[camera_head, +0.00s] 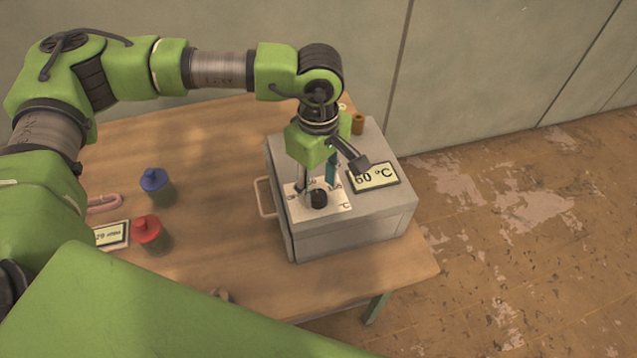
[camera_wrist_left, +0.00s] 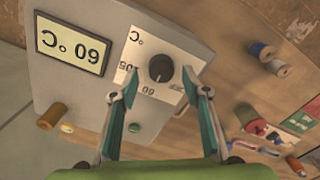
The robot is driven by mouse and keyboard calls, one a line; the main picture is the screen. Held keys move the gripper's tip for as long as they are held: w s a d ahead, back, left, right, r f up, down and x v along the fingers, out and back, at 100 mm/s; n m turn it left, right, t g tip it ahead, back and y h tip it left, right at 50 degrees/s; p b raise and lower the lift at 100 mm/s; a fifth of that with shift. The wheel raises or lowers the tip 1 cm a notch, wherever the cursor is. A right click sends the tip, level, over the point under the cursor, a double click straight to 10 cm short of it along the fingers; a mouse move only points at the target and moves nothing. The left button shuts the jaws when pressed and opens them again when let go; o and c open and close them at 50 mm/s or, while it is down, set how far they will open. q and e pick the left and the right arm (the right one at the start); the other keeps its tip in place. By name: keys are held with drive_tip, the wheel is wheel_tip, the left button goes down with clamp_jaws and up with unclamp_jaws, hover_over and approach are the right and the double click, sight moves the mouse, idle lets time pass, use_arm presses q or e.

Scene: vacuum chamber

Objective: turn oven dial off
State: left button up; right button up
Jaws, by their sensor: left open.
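The oven (camera_head: 345,235) is a grey box on the right end of the wooden table. Its black round dial (camera_head: 318,198) sits on a white scale plate on top, and a display (camera_head: 374,177) beside it reads 60 °C. My left gripper (camera_head: 316,188) points down over the plate at the dial. In the left wrist view the dial (camera_wrist_left: 161,68) lies just beyond and between the two fingertips of my left gripper (camera_wrist_left: 162,90). The fingers are spread apart and hold nothing. Whether a fingertip touches the plate cannot be told. My right gripper is not in view.
A blue-capped bottle (camera_head: 153,180) and a red-capped bottle (camera_head: 147,229) stand on the table (camera_head: 215,165) left of the oven. A handle (camera_head: 265,197) sticks out from the oven's left side. A brown cylinder (camera_head: 358,123) is at its back edge.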

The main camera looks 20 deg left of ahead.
use_arm(q)
drive_tip(key=shift+s+f, duration=0.15)
drive_tip(key=shift+f, duration=0.75)
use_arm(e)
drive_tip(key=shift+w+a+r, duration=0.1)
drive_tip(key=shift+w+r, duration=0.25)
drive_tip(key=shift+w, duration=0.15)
use_arm(q)
drive_tip(key=shift+c, duration=0.4)
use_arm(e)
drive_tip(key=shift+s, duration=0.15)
use_arm(q)
drive_tip(key=c, duration=1)
drive_tip(key=shift+c, duration=0.2)
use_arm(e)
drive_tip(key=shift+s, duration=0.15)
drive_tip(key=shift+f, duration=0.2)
